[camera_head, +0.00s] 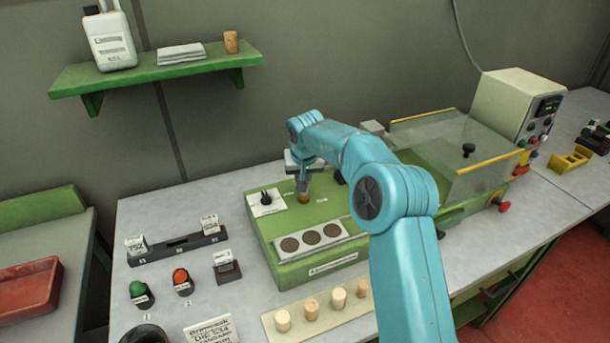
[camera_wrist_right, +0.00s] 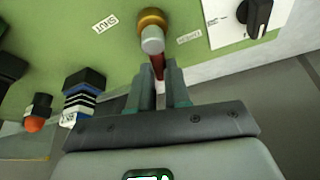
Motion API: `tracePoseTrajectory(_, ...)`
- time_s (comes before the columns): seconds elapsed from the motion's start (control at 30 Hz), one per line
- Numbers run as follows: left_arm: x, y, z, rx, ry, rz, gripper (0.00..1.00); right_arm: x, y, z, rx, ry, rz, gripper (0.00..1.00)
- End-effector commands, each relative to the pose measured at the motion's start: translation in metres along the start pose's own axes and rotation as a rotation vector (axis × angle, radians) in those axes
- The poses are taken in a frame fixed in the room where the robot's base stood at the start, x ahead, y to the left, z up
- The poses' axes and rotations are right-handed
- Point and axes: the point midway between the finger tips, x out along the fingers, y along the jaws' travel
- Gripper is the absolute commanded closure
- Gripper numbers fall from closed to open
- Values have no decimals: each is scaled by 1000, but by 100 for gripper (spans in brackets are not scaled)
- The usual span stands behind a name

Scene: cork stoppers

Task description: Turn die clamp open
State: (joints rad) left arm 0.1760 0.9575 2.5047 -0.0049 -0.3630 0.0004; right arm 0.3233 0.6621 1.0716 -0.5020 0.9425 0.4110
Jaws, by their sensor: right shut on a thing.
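The die clamp shows in the right wrist view as a brass collar (camera_wrist_right: 152,18) with a silver cap and a dark red lever (camera_wrist_right: 158,66) on a green panel. My right gripper (camera_wrist_right: 160,82) is shut on the lever, its fingers on either side. A "SHUT" label (camera_wrist_right: 105,22) lies left of the collar and another, hard to read, label (camera_wrist_right: 189,37) lies right of it. The lever points down the picture, between the labels' sides. In the head view my right gripper (camera_head: 303,178) is over the green machine, by the brass collar (camera_head: 303,198); the lever is hidden there. My left gripper is out of view.
A black selector knob (camera_head: 266,198) sits on a white plate beside the clamp. Three dark round holes (camera_head: 311,238) are at the machine's front. Corks (camera_head: 311,309) stand on a strip in front. A clear-covered unit (camera_head: 450,150) is to the right.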

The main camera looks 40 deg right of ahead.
Motion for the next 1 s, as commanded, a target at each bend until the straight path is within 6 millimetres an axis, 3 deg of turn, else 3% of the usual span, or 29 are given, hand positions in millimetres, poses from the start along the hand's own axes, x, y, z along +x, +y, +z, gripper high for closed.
tracePoseTrajectory(0.4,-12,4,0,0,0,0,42,-1,-5,-1,-222,4,-90,100)
tracePoseTrajectory(1.0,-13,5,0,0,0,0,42,-1,-8,0,-279,7,-114,100)
